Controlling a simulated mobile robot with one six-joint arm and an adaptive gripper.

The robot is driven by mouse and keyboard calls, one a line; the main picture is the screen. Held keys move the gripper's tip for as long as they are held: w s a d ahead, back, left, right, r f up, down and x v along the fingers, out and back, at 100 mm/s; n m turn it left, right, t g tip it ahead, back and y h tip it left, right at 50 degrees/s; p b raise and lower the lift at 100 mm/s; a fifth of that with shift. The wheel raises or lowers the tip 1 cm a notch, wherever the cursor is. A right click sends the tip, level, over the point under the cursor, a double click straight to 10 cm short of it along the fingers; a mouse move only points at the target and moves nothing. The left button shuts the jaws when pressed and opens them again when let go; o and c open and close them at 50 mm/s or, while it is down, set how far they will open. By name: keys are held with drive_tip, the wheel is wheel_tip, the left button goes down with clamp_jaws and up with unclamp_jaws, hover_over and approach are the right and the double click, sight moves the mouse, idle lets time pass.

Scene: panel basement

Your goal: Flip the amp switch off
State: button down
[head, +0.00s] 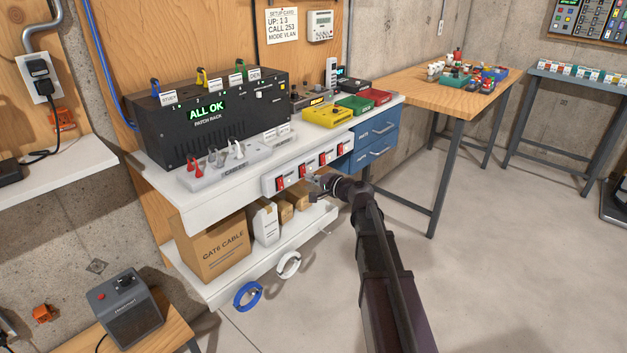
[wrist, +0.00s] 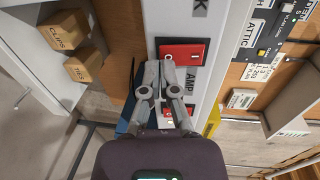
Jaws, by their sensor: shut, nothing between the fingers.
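A white strip on the bench front carries a row of red switches (head: 306,170), with white labels beside them. In the wrist view a label reading AMP (wrist: 192,79) stands beside a red switch (wrist: 185,52). My gripper (head: 316,186) is in front of this strip, low at its edge. In the wrist view my gripper (wrist: 162,63) is shut and empty, its fingertips at the lower left edge of that red switch. I cannot tell whether they touch it. The fingers partly cover another red switch below. The position of the AMP switch's rocker is hard to read.
A black patch rack (head: 208,115) reading ALL OK and a grey cable strip (head: 226,165) stand on the bench above. Blue drawers (head: 374,142) are right of the switches. A lower shelf holds a CAT6 cable box (head: 212,246).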

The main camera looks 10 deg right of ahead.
drive_tip(key=shift+w+a+f, duration=0.1)
drive_tip(key=shift+w+a, duration=0.1)
drive_tip(key=shift+w, duration=0.1)
drive_tip(key=shift+s, duration=0.1)
drive_tip(key=s+d+f+b, duration=0.2)
drive_tip(key=s+d, duration=0.6)
drive_tip(key=s, duration=0.3)
idle(0.5)
drive_tip(key=shift+s, duration=0.1)
idle(0.3)
